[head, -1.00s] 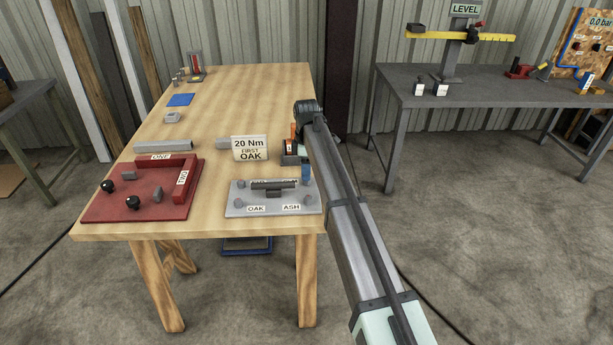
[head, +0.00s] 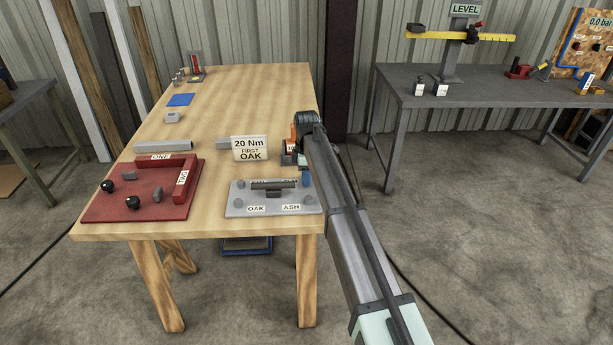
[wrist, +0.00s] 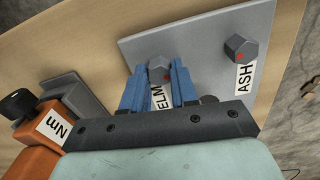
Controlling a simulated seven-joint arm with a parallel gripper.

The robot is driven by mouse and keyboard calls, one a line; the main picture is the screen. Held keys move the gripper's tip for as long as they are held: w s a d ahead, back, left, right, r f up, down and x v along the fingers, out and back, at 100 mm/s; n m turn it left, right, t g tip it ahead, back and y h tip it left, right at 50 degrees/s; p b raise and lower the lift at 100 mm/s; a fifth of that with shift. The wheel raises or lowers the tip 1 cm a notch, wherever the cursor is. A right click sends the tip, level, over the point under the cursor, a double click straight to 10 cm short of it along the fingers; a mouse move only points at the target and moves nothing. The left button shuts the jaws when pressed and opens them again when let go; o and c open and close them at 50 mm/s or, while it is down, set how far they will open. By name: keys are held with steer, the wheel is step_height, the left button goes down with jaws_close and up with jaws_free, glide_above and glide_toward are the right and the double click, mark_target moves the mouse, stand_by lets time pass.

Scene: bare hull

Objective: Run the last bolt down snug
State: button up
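A grey plate (head: 275,210) lies near the front right of the wooden bench, with bolts labelled OAK (head: 238,203) and ASH (head: 309,201). The ASH bolt (wrist: 238,46) shows a red dot in the wrist view. The ELM bolt (wrist: 157,66), also red-dotted, appears between my gripper's blue fingertips (wrist: 157,76). My gripper (head: 306,179) is open over the plate's far right corner, fingers apart; I cannot tell its height above the bolt. An orange tool labelled Nm (wrist: 36,148), with a black knob, is beside my gripper. The plate's far side is partly hidden in the head view.
A sign reading 20 Nm, FIRST OAK (head: 250,149) stands behind the plate. A red fixture (head: 130,208) with black knobs is left of it. A grey bar (head: 163,145) lies farther back. The bench's right edge is close to my arm.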

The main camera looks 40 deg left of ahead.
jaws_close()
